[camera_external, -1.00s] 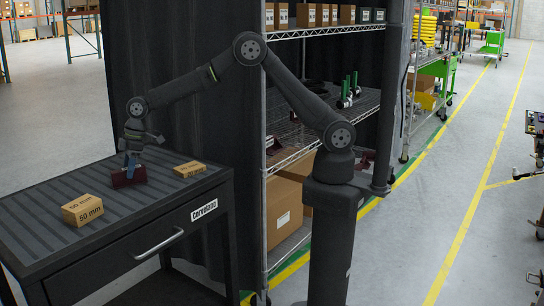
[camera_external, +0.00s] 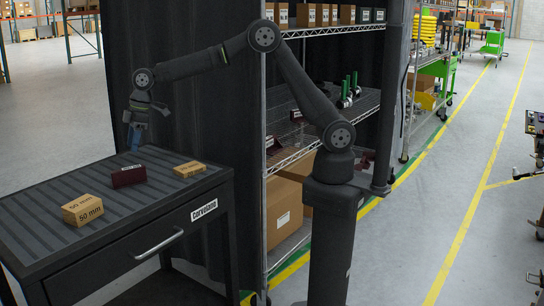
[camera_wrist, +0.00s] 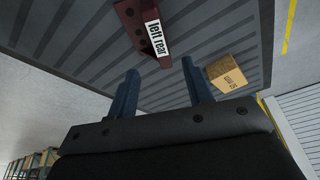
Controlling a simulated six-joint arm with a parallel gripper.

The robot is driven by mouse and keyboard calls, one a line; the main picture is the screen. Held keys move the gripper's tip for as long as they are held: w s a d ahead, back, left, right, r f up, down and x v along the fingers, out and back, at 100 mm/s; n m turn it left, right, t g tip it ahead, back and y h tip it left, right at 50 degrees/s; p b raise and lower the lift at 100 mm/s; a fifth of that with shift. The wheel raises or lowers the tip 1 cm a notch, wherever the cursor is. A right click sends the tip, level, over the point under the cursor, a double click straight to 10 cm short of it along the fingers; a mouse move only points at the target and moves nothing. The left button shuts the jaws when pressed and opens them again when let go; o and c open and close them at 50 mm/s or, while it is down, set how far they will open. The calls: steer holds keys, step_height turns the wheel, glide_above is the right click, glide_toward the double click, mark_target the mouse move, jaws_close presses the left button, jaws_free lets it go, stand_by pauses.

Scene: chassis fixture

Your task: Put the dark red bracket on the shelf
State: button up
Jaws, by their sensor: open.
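A dark red bracket (camera_external: 128,176) lies on the ribbed top of the cart (camera_external: 35,205), between two wooden blocks. In the wrist view the bracket (camera_wrist: 139,32) shows a white label reading "left rear". My gripper (camera_external: 136,140) is above the cart's back part, raised and apart from the bracket. In the wrist view my gripper (camera_wrist: 162,85) has its two blue fingers spread with nothing between them. The wire shelf (camera_external: 322,128) stands to the right of the cart, with dark red pieces (camera_external: 296,116) and green-topped parts (camera_external: 348,88) on its middle level.
A "50 mm" wooden block (camera_external: 82,210) sits left of the bracket, and a smaller wooden block (camera_external: 189,169) sits right of it. A black curtain (camera_external: 205,110) hangs between cart and shelf. Cardboard boxes (camera_external: 285,206) fill the lower shelf level.

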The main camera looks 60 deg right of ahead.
glide_toward(129, 168)
steer(key=shift+y, duration=0.4)
steer(key=x, duration=0.7)
steer(key=shift+s+d+f, duration=0.2)
steer(key=shift+w+x, duration=0.15)
steer(key=shift+x, duration=1.1)
steer(key=shift+w+x, duration=0.15)
steer(key=shift+x, duration=1.15)
steer(key=shift+f, duration=0.2)
jaws_close()
